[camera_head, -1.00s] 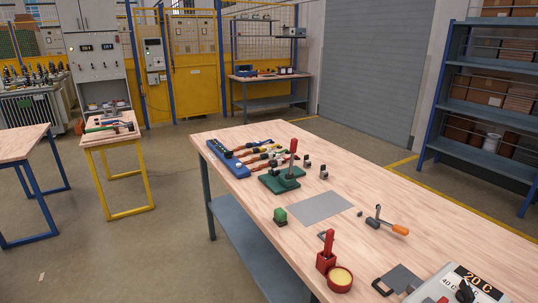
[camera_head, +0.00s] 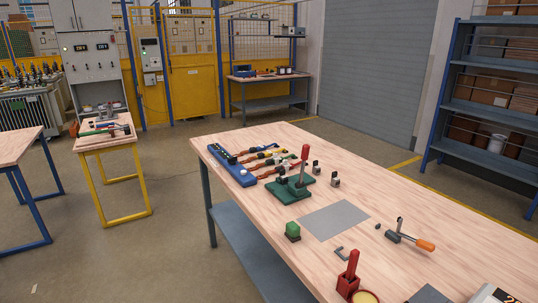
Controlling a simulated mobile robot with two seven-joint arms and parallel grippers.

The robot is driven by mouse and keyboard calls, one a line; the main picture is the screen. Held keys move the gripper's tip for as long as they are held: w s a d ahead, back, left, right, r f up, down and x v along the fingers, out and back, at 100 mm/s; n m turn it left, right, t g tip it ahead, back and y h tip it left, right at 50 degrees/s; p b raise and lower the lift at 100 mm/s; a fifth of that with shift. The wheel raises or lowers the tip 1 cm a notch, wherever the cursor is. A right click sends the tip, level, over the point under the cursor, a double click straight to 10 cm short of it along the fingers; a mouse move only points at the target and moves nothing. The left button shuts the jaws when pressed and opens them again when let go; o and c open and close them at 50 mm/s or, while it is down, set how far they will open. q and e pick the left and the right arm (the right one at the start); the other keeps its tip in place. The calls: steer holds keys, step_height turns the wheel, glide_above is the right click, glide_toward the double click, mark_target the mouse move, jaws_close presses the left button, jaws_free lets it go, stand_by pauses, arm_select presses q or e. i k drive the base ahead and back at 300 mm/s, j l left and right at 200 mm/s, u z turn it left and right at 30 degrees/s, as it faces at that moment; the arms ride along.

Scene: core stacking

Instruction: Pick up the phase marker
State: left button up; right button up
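No object is labelled as the phase marker, so I cannot tell for sure which one it is. A red upright piece with a red block base (camera_head: 348,279) stands at the near edge of the wooden workbench (camera_head: 420,205), beside a round red tin with a yellow top (camera_head: 365,297), cut by the frame's bottom. A green fixture with a red-handled lever (camera_head: 290,188) is farther back. Neither of my grippers is in view.
A blue strip with coloured cables (camera_head: 232,166) lies at the bench's far left. A tool with an orange handle (camera_head: 424,245) lies right of the grey plate. A small yellow-legged table (camera_head: 115,145) stands to the left. The bench's right middle is clear.

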mark_target(275, 156)
steer(key=i+j, duration=0.65)
steer(key=i, duration=0.2)
steer(key=i+j, duration=0.65)
steer(key=i, duration=0.15)
steer(key=i+j, duration=0.65)
steer(key=i, duration=0.2)
steer(key=i+j+z, duration=0.15)
steer(key=z, duration=0.2)
steer(key=i+j+z, duration=0.15)
steer(key=z, duration=0.25)
steer(key=i+j+z, duration=0.1)
steer(key=j+z, duration=0.25)
